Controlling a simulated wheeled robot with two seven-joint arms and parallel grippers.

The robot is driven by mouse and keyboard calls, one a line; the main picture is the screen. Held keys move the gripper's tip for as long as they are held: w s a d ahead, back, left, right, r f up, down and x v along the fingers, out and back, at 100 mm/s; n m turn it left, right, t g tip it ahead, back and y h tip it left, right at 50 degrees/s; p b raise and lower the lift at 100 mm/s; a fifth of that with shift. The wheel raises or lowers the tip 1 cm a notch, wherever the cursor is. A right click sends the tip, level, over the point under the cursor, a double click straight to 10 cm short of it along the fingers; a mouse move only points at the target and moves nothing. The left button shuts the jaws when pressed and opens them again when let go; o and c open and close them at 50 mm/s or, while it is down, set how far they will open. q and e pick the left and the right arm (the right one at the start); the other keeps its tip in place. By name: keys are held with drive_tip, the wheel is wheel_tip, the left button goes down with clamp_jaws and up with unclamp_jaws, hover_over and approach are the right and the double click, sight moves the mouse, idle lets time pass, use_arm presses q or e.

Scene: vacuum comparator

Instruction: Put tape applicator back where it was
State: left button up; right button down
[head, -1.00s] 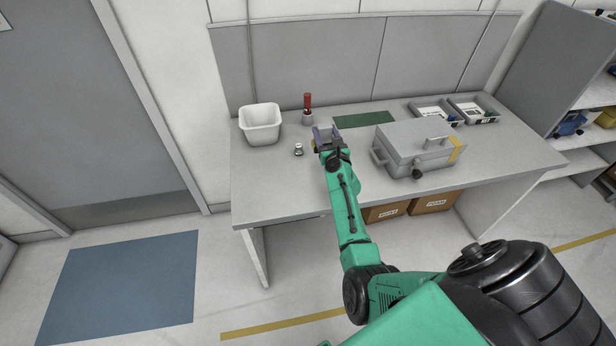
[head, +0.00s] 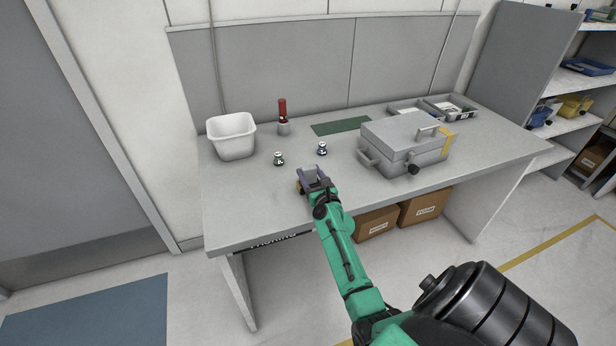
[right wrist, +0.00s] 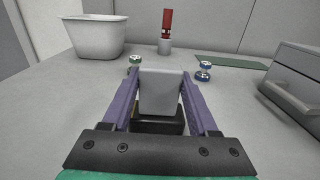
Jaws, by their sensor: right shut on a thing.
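My right gripper (head: 312,180) is over the front left part of the grey workbench (head: 245,215). Its purple fingers are shut on a light grey block-shaped thing with a dark base, which I take to be the tape applicator (right wrist: 160,92). In the right wrist view the gripper (right wrist: 160,100) has one finger along each side of it. A bit of yellow shows low beside the gripper in the head view. I cannot tell whether the held thing touches the bench. My left gripper is not in view.
A green-banded (head: 278,159) and a blue-banded small item (head: 322,149) stand just beyond the gripper. Behind are a white bin (head: 232,137), a red-handled tool (head: 283,115) and a green mat (head: 341,126). A grey lidded box (head: 405,145) stands right. Shelves (head: 580,85) stand far right.

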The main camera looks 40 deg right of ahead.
drive_tip(key=shift+c, duration=0.8)
unclamp_jaws()
drive_tip(key=shift+s+d+f, duration=0.15)
drive_tip(key=shift+r, duration=0.25)
drive_tip(key=v, duration=1.2)
